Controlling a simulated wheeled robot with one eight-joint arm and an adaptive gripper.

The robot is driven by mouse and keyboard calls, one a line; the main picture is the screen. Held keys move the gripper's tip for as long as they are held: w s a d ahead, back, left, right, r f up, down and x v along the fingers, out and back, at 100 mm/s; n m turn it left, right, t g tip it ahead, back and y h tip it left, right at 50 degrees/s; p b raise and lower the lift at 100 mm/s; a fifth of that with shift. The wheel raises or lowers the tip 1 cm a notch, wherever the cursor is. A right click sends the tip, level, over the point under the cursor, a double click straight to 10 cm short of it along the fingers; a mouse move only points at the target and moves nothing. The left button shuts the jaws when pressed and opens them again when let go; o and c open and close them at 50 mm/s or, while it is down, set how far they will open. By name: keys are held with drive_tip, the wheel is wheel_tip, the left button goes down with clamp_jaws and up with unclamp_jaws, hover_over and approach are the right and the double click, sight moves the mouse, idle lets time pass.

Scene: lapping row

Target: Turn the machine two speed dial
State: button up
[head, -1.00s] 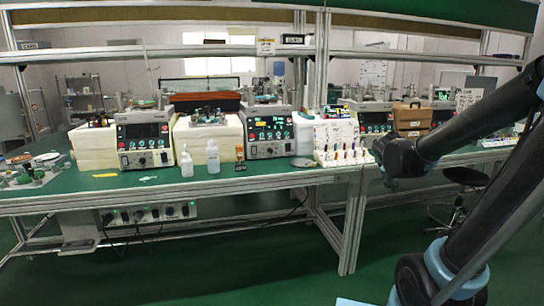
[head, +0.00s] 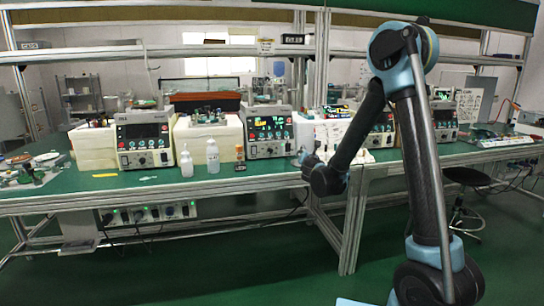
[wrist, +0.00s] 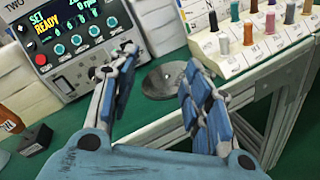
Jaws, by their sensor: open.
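Machine two (head: 268,128) is a white control box with a lit screen, standing on the bench in the middle of the head view. In the wrist view its panel (wrist: 50,62) is at upper left, tilted, with "TWO" and "SET READY" showing. A row of teal-ringed knobs or buttons (wrist: 76,40) runs below the screen. A further control (wrist: 104,72) is at the lower right of the panel, partly behind my left finger. I cannot tell which control is the speed dial. My gripper (wrist: 160,72) is open and empty, in front of the panel's lower right.
A grey round disc (wrist: 163,80) lies on the green bench beyond the fingers. A white rack of coloured-top bottles (wrist: 250,35) stands at right. A black block (wrist: 36,140) lies at left. Two white bottles (head: 212,156) stand left of machine two.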

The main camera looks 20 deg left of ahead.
sight(271, 151)
drive_tip(key=s+a+f+n+y, duration=0.2)
drive_tip(key=a+n, duration=0.2)
drive_tip(key=a, duration=0.2)
drive_tip(key=s+a+f+n+y, duration=0.1)
drive_tip(key=a+f+n+y, duration=0.2)
drive_tip(key=a, duration=0.4)
drive_tip(key=shift+g, duration=0.3)
drive_tip(key=x, duration=1.7)
drive_tip(key=shift+d+f, duration=0.1)
drive_tip(key=shift+c, duration=0.5)
clamp_jaws()
